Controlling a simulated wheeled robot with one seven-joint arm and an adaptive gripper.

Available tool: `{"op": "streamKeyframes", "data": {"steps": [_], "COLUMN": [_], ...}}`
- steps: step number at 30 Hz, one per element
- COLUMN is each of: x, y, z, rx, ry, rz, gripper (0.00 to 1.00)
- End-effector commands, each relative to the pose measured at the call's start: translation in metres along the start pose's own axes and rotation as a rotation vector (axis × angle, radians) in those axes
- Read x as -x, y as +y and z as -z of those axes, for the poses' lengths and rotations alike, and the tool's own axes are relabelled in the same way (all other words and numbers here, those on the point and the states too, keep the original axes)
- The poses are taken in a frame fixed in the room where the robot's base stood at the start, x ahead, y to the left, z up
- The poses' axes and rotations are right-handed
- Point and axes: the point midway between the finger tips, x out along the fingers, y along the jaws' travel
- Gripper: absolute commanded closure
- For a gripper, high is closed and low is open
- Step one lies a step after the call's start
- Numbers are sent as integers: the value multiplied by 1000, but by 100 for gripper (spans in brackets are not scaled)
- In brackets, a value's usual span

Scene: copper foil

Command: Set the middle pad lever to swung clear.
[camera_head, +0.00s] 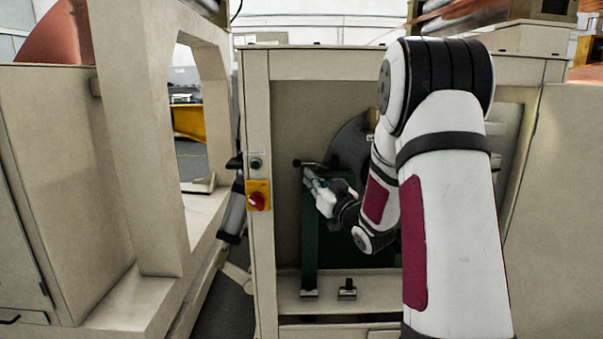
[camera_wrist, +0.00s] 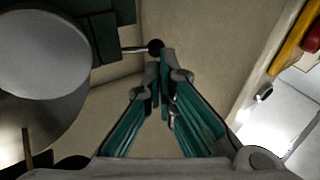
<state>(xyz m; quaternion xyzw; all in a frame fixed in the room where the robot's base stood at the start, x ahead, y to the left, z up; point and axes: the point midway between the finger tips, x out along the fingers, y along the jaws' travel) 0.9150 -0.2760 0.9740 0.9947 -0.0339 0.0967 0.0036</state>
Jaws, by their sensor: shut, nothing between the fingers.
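A short lever with a black ball knob (camera_head: 297,163) sticks out to the left near the top of a green upright (camera_head: 309,235) inside the cabinet opening. In the wrist view its metal rod and black knob (camera_wrist: 156,45) lie just beyond my fingertips. My gripper (camera_head: 308,178) is shut and empty, just below the knob. In the wrist view the fingertips (camera_wrist: 164,60) overlap the knob's lower edge; I cannot tell whether they touch it. My arm hides much of the opening's right side, so other pad levers cannot be made out.
A dark disc (camera_head: 350,145) stands behind my wrist. The cabinet's left post carries a red knob on a yellow plate (camera_head: 258,196). Two small dark feet (camera_head: 347,289) sit on the lower ledge. A grey round part (camera_wrist: 45,50) fills the wrist view's left.

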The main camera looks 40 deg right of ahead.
Motion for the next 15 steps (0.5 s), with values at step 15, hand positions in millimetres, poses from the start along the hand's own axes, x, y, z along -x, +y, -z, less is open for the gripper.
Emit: {"op": "streamKeyframes", "data": {"steps": [15], "x": [-51], "y": [0], "z": [0], "rx": [0], "ry": [-1], "rz": [0], "gripper": [100]}}
